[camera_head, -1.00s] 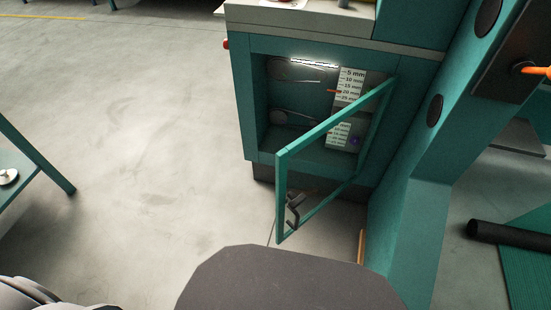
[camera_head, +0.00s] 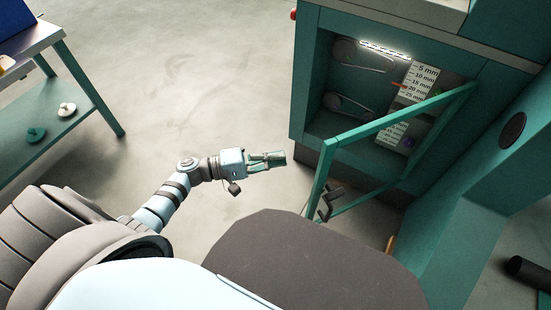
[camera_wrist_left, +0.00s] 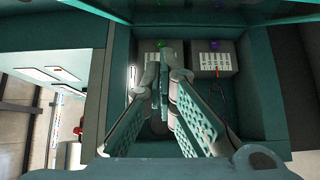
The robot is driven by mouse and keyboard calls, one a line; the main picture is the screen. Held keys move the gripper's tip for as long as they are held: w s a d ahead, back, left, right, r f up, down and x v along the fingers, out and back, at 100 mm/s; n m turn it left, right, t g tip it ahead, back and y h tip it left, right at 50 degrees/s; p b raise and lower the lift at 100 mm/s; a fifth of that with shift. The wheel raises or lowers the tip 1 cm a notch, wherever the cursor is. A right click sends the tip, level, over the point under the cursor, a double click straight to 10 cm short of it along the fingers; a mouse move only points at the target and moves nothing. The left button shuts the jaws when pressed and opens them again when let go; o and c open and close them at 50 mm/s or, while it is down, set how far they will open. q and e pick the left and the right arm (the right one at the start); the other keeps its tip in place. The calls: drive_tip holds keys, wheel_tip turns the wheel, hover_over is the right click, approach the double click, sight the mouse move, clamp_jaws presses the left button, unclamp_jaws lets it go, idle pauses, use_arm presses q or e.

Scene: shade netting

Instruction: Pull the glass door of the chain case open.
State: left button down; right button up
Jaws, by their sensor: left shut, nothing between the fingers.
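The chain case (camera_head: 306,75) is a teal cabinet with a lit interior. Its glass door (camera_head: 397,120), a teal frame around a clear pane, stands swung wide open toward me, hinged on the right. A dark handle (camera_head: 328,203) sits near the free edge of the door. My left gripper (camera_head: 275,159) is shut and empty, to the left of the door's free edge and apart from it. In the left wrist view its fingers (camera_wrist_left: 165,75) come together in front of the case interior. My right gripper is not in view.
Inside the case are pulleys with belts and a white millimetre scale (camera_head: 416,85). A teal table (camera_head: 72,85) stands at the left with small parts on its lower shelf. The floor (camera_head: 200,70) between table and case is clear.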

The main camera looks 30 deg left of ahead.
use_arm(q)
drive_tip(key=w+d+p, duration=0.1)
drive_tip(key=d, duration=0.7)
drive_tip(key=shift+w+d, duration=0.25)
drive_tip(key=shift+w, duration=0.1)
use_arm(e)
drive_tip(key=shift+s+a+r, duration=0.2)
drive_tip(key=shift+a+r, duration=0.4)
use_arm(q)
drive_tip(key=shift+s+f, duration=0.1)
